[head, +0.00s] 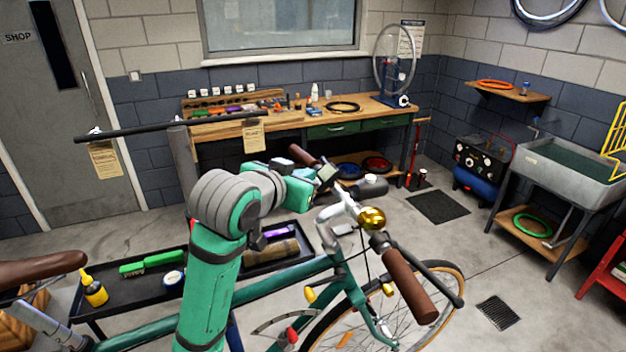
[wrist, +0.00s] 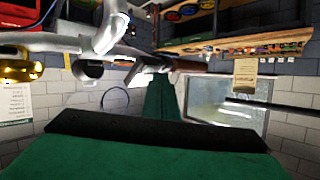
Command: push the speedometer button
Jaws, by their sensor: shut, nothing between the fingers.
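The green bicycle's handlebar (head: 340,208) is in front of me. A small grey box with a pale face (head: 328,173), which looks like the speedometer, sits near the handlebar's middle. Its button is too small to make out. My gripper (head: 304,183) is shut and empty, just left of this box; I cannot tell whether they touch. In the wrist view my gripper (wrist: 160,90) points toward the handlebar (wrist: 50,42), which crosses the upper left. I cannot pick out the speedometer there.
A gold bell (head: 371,218), a dark round-ended lamp (head: 376,184) and a brown grip (head: 410,285) are close by on the handlebar. A clamp bar (head: 160,130) with hanging tags is at left. A black tool tray (head: 130,290) lies behind the frame. A workbench (head: 290,120) stands behind.

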